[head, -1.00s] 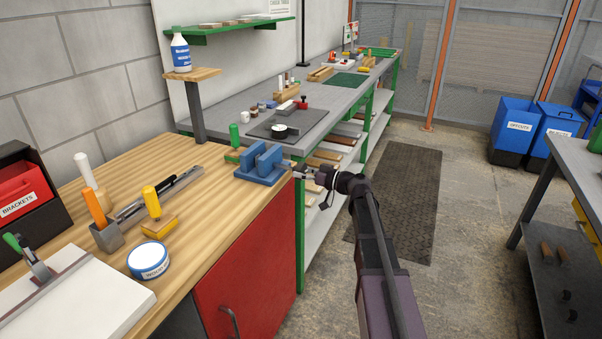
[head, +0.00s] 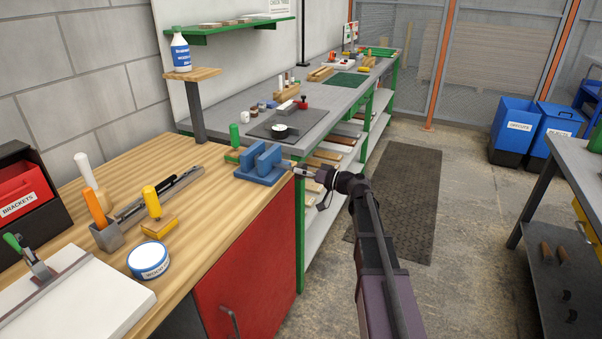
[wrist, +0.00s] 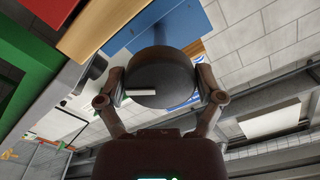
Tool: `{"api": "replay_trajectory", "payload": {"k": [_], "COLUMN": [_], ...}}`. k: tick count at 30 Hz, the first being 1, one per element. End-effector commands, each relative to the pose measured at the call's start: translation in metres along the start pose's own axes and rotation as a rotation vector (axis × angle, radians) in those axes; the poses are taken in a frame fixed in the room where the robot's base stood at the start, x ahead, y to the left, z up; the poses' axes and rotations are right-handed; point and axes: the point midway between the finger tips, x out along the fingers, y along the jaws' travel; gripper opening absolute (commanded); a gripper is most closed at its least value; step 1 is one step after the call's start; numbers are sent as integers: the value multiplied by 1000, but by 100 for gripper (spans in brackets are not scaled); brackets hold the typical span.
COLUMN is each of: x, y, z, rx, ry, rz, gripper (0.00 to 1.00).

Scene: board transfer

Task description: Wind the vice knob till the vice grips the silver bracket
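The blue vice (head: 262,165) sits at the right edge of the wooden bench, its two upright jaws showing; it also shows in the wrist view (wrist: 172,32). In the wrist view the round dark vice knob (wrist: 160,72) has a pale mark on its face. My gripper (wrist: 161,88) has one finger against each side of the knob and is shut on it. In the head view my gripper (head: 300,170) reaches the vice's right side and hides the knob. I cannot make out the silver bracket; the jaws may hide it.
On the wooden bench (head: 185,225) are a round tin (head: 149,261), a grey tool holder (head: 107,238) and a yellow-handled tool (head: 151,203). A green-handled tool (head: 234,136) stands just behind the vice.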

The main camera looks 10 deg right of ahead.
Motion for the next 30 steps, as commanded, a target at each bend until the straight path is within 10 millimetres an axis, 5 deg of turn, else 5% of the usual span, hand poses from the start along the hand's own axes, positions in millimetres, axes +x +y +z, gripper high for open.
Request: {"api": "replay_trajectory", "payload": {"k": [19, 30], "x": [-6, -48], "y": [0, 0], "z": [0, 0], "rx": [-1, -1], "ry": [-1, 0], "rz": [1, 2], "gripper": [100, 100]}}
